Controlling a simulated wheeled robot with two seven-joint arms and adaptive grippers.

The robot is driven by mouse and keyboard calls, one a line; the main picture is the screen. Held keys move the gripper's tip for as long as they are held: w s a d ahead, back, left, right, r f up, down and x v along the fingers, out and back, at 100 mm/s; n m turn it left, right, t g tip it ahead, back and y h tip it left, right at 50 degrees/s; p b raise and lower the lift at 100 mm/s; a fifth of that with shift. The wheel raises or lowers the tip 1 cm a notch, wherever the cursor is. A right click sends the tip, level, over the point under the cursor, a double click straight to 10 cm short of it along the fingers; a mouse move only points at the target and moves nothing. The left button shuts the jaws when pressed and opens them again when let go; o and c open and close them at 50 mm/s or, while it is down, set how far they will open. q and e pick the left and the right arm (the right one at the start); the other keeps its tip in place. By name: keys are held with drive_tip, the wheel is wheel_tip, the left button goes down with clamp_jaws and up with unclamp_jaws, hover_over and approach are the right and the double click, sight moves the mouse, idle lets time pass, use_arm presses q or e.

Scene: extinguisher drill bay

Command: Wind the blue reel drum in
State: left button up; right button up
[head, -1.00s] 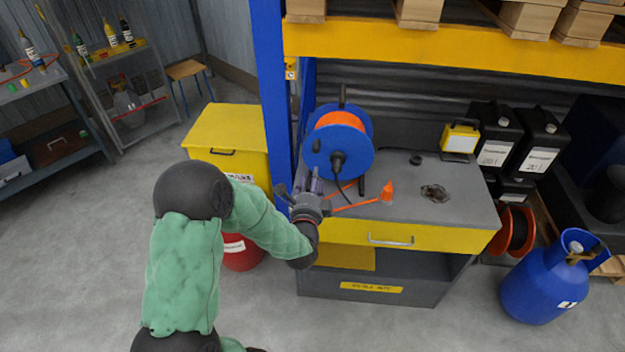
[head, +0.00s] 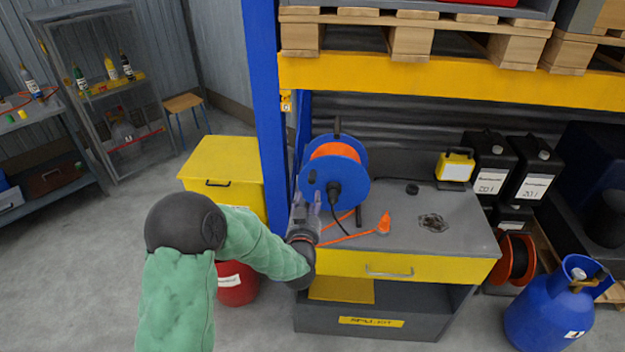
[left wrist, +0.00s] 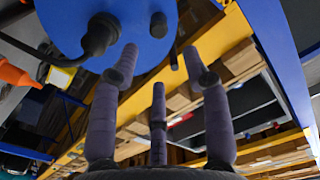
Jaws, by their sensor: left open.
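The blue reel drum (head: 348,177) stands on the grey top of the yellow-fronted bench, with orange cable wound inside. A black plug (head: 334,190) hangs on its face. Orange cable (head: 345,239) lies on the bench top in front of it. My left gripper (head: 304,206) is at the drum's lower left, in front of its face, open and empty. In the left wrist view its fingers (left wrist: 160,66) are spread below the blue drum face (left wrist: 130,28). A dark crank knob (left wrist: 158,25) sticks out from that face, just beyond the fingertips. My right gripper is out of view.
A blue rack post (head: 266,110) stands close left of the drum. A yellow lamp (head: 455,166) and black canisters (head: 490,165) stand at right. A yellow beam (head: 450,72) crosses above.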

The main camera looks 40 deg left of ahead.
sight(312, 181)
use_arm(q)
drive_tip(key=shift+n, duration=0.3)
drive_tip(key=b+x, duration=0.2)
drive_tip(key=x, duration=0.9)
clamp_jaws()
